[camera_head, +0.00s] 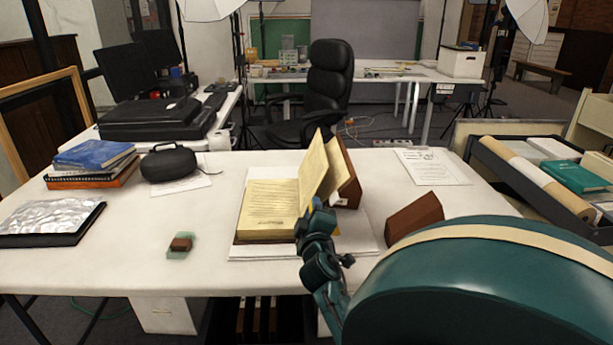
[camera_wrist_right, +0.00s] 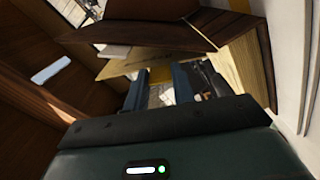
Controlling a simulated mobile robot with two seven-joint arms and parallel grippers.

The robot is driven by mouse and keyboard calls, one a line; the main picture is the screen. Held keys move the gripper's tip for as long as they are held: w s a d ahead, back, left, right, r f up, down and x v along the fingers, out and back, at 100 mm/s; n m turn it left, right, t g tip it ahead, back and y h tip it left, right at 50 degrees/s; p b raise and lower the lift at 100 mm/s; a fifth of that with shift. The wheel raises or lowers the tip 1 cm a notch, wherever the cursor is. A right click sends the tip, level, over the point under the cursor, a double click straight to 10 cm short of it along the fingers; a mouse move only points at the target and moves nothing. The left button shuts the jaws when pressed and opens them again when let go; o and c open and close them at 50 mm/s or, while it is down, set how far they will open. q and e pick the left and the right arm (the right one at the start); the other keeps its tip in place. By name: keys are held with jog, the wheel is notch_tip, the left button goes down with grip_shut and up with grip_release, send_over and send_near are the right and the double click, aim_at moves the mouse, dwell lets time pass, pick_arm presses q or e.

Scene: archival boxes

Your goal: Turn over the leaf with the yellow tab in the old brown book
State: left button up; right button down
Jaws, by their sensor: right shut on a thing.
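The old brown book (camera_head: 268,210) lies open on a white board, its left page block flat with printed text. A leaf (camera_head: 314,168) stands up steeply near the middle of the book, with the brown right-hand part (camera_head: 348,172) tilted up behind it. My right gripper (camera_head: 313,208) is at the lower edge of this leaf. In the right wrist view, my right gripper (camera_wrist_right: 160,90) is shut on the leaf, with a yellow patch (camera_wrist_right: 160,73), likely the tab, between the fingers. Most of the tab is hidden by the fingers. My left gripper is not in view.
A brown wedge (camera_head: 415,214) stands right of the book, close to my right arm. A small brown block on a green pad (camera_head: 181,243) lies at the left front. Blue books (camera_head: 92,154) and a black case (camera_head: 168,163) stand at the back left.

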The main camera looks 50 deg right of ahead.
jog(key=shift+s+d+m, duration=0.25)
jog(key=shift+s+m, duration=0.05)
jog(key=shift+m, duration=0.4)
jog(key=shift+f, duration=0.1)
jog(key=c, duration=1.2)
grip_release()
jog(key=shift+o, duration=0.2)
jog(key=shift+s+f, duration=0.1)
